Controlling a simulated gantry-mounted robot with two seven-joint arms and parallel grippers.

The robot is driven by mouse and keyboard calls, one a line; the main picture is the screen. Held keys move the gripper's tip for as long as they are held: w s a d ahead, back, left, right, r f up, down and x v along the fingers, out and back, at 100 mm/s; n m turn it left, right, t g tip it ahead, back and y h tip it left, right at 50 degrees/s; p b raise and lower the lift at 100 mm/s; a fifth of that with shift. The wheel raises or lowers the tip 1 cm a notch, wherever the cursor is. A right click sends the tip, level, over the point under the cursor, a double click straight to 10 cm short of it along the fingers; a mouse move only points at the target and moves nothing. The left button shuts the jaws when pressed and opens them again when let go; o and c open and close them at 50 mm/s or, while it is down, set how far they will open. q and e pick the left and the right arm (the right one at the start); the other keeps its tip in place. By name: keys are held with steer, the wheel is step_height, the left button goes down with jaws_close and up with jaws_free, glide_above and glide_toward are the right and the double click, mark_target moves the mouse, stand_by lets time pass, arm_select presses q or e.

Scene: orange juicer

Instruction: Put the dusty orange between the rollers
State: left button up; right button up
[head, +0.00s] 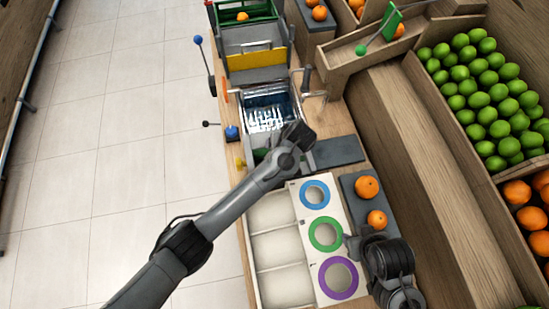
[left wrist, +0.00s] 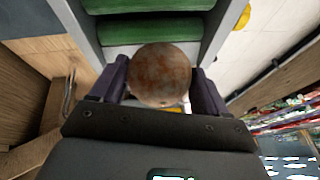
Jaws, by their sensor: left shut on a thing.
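The dusty orange (left wrist: 160,74), brown and mottled, sits between the two fingers of my left gripper (left wrist: 160,88) in the left wrist view. That gripper is shut on it. Two green rollers (left wrist: 152,28) lie beyond the orange, between grey side walls. In that view the orange overlaps the edge of the nearer roller; I cannot tell whether they touch. In the head view my left gripper (head: 303,134) is over the machine, just in front of a shiny metal basin (head: 268,110), and the orange is hidden. My right gripper (head: 352,246) is low, beside the ringed panel; its jaws are unclear.
A white panel with blue (head: 314,194), green (head: 325,233) and purple (head: 338,277) rings lies in front of the machine. Two oranges (head: 367,187) rest on a dark tray to its right. Limes (head: 490,95) fill a wooden bin at right. Levers stick out on the machine's left.

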arm_select(q)
steer(key=shift+f, duration=0.1)
stand_by(0.3)
steer(key=shift+w+a+f+b, duration=0.15)
steer(key=shift+f+b, duration=0.65)
steer(key=shift+f, duration=0.6)
steer(key=shift+w+d+f+b, duration=0.15)
steer(key=shift+f+b, duration=0.6)
steer(key=shift+f, duration=0.6)
arm_select(e)
steer(key=shift+f, duration=1.55)
arm_select(q)
steer(key=shift+a+f, duration=0.1)
steer(key=shift+f, duration=0.4)
steer(key=o, duration=1.1)
steer(key=shift+o, duration=0.2)
